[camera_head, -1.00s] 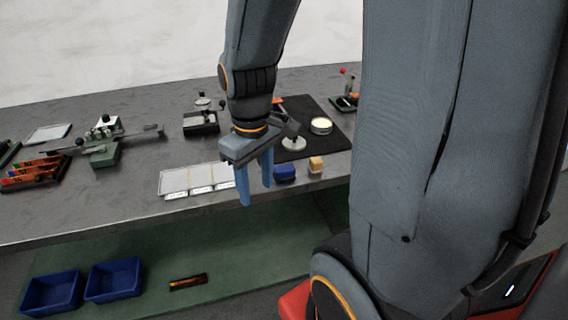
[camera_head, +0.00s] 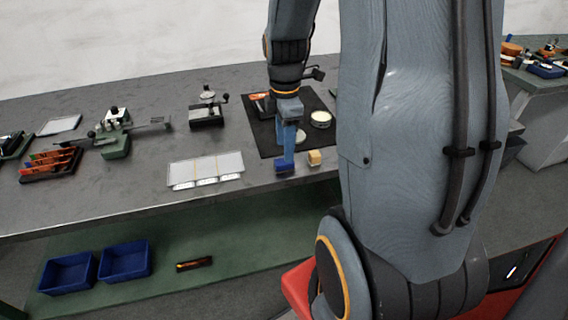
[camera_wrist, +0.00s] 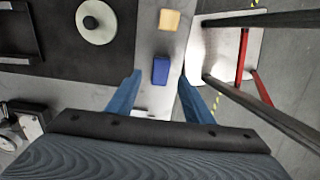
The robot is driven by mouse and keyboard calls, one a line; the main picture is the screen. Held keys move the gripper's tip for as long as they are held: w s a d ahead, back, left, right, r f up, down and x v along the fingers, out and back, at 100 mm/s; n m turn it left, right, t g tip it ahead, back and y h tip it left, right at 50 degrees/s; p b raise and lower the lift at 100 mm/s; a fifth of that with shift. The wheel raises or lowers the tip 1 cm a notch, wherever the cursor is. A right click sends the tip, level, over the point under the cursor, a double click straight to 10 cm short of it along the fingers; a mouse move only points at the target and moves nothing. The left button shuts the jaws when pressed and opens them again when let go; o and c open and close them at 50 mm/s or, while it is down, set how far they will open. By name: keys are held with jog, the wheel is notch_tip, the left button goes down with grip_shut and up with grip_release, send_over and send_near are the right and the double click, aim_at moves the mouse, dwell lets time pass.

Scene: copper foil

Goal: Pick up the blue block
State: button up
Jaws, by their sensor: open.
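The blue block (camera_head: 284,167) sits on the bench near its front edge, by the lower edge of the black mat. In the wrist view the blue block (camera_wrist: 160,70) lies ahead of the fingertips, between their lines. My gripper (camera_head: 287,152) hangs over the block in the head view, its blue fingers hiding part of it. The wrist view shows my gripper (camera_wrist: 158,76) open and empty, with a finger to each side and the block apart from both.
A yellow-tan block (camera_head: 315,157) sits just right of the blue block. A round white-topped item (camera_head: 320,119) stands on the black mat (camera_head: 265,139). A divided white tray (camera_head: 206,166) lies to the left. Blue bins (camera_head: 124,261) stand on the lower shelf.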

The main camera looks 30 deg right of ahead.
aim_at(284, 164)
jog(key=shift+a+f+p, duration=0.15)
jog(key=shift+f+p, duration=0.45)
jog(key=shift+f, duration=1.9)
jog(key=shift+c, duration=0.2)
jog(key=c, duration=1.1)
